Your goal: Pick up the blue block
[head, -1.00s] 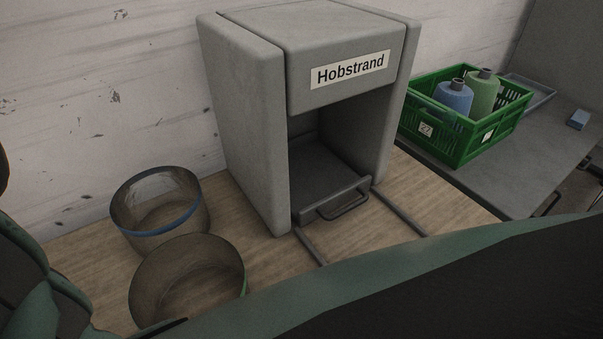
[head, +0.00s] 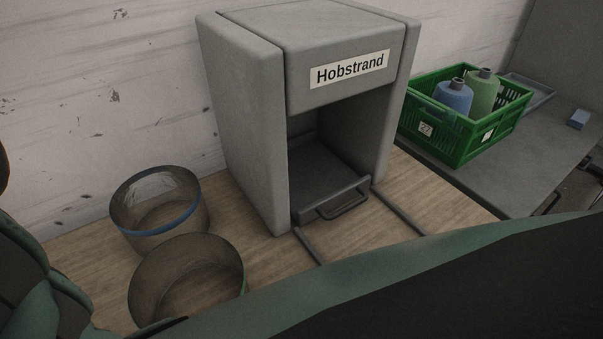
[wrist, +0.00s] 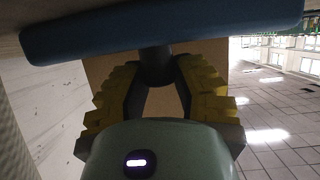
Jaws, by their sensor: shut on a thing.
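A small blue block (head: 578,119) rests on the grey table at the far right of the head view. It stands apart from the other things there. In the wrist view, my gripper (wrist: 158,82) has yellow-padded fingers closed around a dark round knob (wrist: 156,62). The knob joins a wide, flat blue piece (wrist: 165,38) that spans the top of that view. I cannot tell the blue piece's full shape. My gripper is not visible in the head view.
A grey Hobstrand machine (head: 245,120) stands centrally. Two open round bins, one blue-rimmed (head: 165,231) and one green-rimmed (head: 187,275), stand left.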

